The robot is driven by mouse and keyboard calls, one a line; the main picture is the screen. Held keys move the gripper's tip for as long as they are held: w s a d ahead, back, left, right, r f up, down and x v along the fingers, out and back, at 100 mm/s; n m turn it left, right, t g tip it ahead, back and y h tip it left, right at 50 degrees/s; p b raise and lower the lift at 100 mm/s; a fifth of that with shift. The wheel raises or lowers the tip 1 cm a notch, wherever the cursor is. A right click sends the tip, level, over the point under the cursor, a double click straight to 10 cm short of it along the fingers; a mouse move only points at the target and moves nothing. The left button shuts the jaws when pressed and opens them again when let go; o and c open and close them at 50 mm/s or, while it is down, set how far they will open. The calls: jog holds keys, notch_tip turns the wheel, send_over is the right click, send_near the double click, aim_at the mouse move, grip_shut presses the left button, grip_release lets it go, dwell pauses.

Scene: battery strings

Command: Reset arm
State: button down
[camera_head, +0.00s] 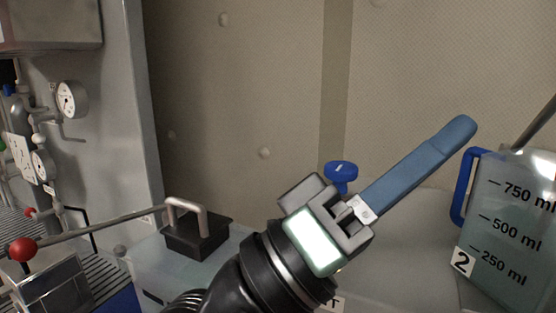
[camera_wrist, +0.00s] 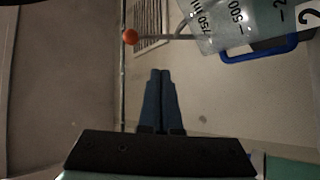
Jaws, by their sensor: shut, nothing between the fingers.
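My gripper (camera_head: 461,127) is raised in the middle of the head view, with its long blue fingers pointing up and to the right. The fingers lie together and hold nothing. In the wrist view, my gripper (camera_wrist: 161,72) shows as two blue fingers side by side, touching, with no object at their tips. The fingertips are to the left of the blue handle of a clear jug (camera_head: 510,225) in the head view. The jug carries a "2" label and millilitre marks, and also shows in the wrist view (camera_wrist: 232,30).
A blue knob (camera_head: 341,172) shows just behind my gripper. A black block (camera_head: 196,240) with a metal handle stands at left. A rod with a red ball (camera_head: 21,249) and dial gauges (camera_head: 71,99) are further left. An orange-red ball (camera_wrist: 130,36) shows in the wrist view.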

jog(key=w+a+r+n+t+y+p, duration=0.3)
jog(key=w+r+t+y+p, duration=0.25)
jog(key=t+y, duration=0.55)
jog(key=s+a+r+n+t+y+p, duration=0.2)
jog(key=s+a+r+t+y, duration=0.3)
jog(key=a+r+t+y, duration=0.6)
jog(key=shift+r+n+t+y+p, duration=0.3)
jog(key=shift+r+y+p, duration=0.35)
jog(key=shift+y, duration=0.55)
jog(key=shift+w+f, duration=0.1)
jog(key=shift+f, duration=0.05)
